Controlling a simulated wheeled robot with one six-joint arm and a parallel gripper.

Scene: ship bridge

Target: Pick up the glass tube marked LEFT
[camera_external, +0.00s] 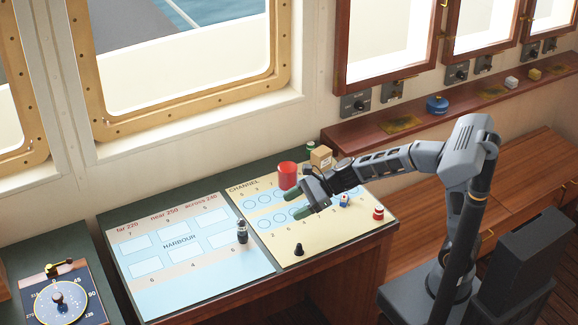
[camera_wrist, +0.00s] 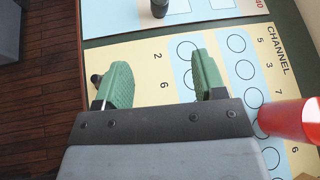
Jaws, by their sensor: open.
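I cannot make out a glass tube marked LEFT in either view. My gripper (camera_external: 297,204) has green finger pads and hangs over the cream CHANNEL chart (camera_external: 283,235). In the wrist view the gripper (camera_wrist: 163,74) has its pads wide apart with only chart between them. A small dark grey cylinder (camera_external: 242,232) stands on the blue HARBOUR chart, left of my gripper; it also shows at the top of the wrist view (camera_wrist: 159,8). No marking on it is readable.
A red cup (camera_external: 287,176) stands close behind my gripper. A black pawn (camera_external: 299,249), a red piece (camera_external: 378,214), a blue-white block (camera_external: 344,200) and a cardboard box (camera_external: 321,157) stand around. A wall shelf (camera_external: 465,108) holds small items. The HARBOUR chart (camera_external: 160,285) is mostly clear.

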